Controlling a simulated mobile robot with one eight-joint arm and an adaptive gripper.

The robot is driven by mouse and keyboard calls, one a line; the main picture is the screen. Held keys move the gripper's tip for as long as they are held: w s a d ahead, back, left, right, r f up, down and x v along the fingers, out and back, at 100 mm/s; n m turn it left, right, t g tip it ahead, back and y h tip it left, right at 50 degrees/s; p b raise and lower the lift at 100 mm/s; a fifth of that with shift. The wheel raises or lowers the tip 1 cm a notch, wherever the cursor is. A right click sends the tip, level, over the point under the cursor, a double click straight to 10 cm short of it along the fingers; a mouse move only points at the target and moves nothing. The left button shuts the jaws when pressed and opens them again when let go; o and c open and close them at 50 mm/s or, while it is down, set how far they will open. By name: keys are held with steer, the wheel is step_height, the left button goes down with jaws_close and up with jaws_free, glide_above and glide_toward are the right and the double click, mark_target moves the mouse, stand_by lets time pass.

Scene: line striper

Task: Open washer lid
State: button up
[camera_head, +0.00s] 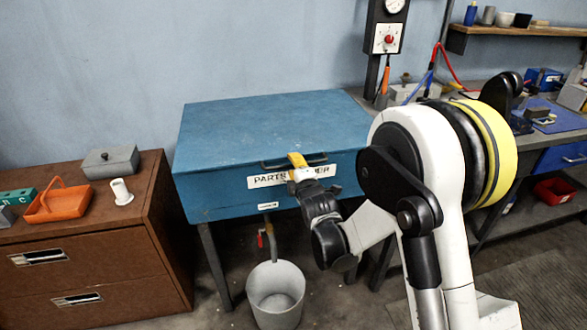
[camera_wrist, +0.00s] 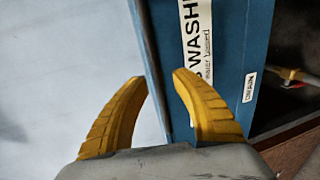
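The parts washer (camera_head: 235,145) is a blue box on legs with its flat lid (camera_head: 275,112) shut. A dark bar handle (camera_head: 318,160) runs along the upper front, above a white label. My gripper (camera_head: 297,160) is at the front, by the handle and covering part of the label. In the wrist view the two yellow fingers of my gripper (camera_wrist: 158,78) are apart with nothing clearly held. The blue front (camera_wrist: 227,60) and its label lie behind the right finger. A dark edge runs between the fingers; I cannot tell whether it is the handle or the lid rim.
A brown cabinet (camera_head: 100,262) on the left holds an orange basket (camera_head: 58,205), a grey box (camera_head: 110,161) and a white cup-like part (camera_head: 121,192). A grey bucket (camera_head: 276,290) stands below the washer. A workbench is at right, partly behind my arm. The wall is close behind the washer.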

steer(key=shift+w, duration=0.15)
jaws_close()
